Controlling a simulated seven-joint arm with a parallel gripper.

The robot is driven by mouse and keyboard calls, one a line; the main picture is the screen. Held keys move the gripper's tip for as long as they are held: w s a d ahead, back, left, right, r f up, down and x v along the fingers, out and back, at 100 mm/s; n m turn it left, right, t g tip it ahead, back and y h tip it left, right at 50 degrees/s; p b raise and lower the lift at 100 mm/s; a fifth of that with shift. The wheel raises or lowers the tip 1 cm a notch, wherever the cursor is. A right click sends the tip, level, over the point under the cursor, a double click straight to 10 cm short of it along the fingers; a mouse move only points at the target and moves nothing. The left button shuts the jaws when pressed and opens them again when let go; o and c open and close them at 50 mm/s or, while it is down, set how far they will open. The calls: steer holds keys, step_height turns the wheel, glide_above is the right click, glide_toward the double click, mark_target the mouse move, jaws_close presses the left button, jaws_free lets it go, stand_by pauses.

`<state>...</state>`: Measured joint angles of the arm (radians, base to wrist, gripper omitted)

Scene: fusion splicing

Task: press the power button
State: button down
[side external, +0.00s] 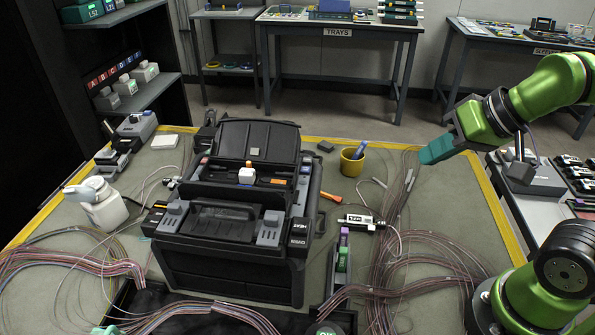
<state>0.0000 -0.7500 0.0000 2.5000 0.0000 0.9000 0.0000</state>
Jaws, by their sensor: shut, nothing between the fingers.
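The fusion splicer (229,248) is a large black box in the middle of the work table, with its top case open at the back. Small grey control panels sit on its top front corners, one at the left (172,213) and one at the right (268,232). The power button is too small to make out among them. My gripper (424,154) is green with teal fingers, shut and empty. It hangs above the right side of the table, up and to the right of the splicer, well apart from it.
A yellow cup (352,162) with a blue item stands between the splicer and my gripper. A small white-and-black device (361,221) and a narrow holder (341,262) stand right of the splicer. Loose fibre bundles (402,190) cover the right side. A white bottle (103,207) is at the left.

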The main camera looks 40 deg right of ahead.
step_height(320, 180, up, 5)
steer(key=m+g+h, duration=0.2)
steer(key=m+g, duration=0.3)
steer(key=g, duration=0.2)
glide_above(308, 159)
steer(key=shift+r, duration=0.15)
step_height(308, 159, down, 14)
stand_by(0.4)
